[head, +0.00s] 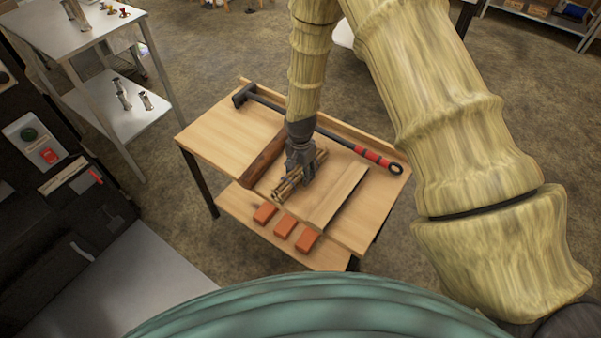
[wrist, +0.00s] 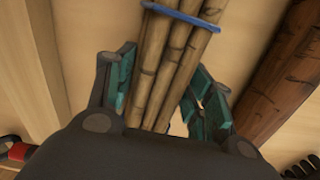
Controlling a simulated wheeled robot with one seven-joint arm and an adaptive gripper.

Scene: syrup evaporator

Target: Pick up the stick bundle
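The stick bundle (head: 289,186) is several tan bamboo-like sticks lying on the wooden table. In the wrist view the bundle (wrist: 168,65) runs up the middle, with a blue band around it near the top edge. My gripper (head: 304,178) points down over the bundle and hides its middle in the head view. In the wrist view the green-padded fingers of my gripper (wrist: 160,90) stand apart, one on each side of the sticks. The left pad is very near the sticks. A small gap shows beside the right pad. Whether either pad touches cannot be told.
A dark brown log (head: 263,158) lies left of the bundle, and a flat raised board (head: 340,194) is on its right. A long tool with a red grip (head: 372,156) lies behind. Orange blocks (head: 285,227) sit at the front. A white shelf (head: 118,107) stands at left.

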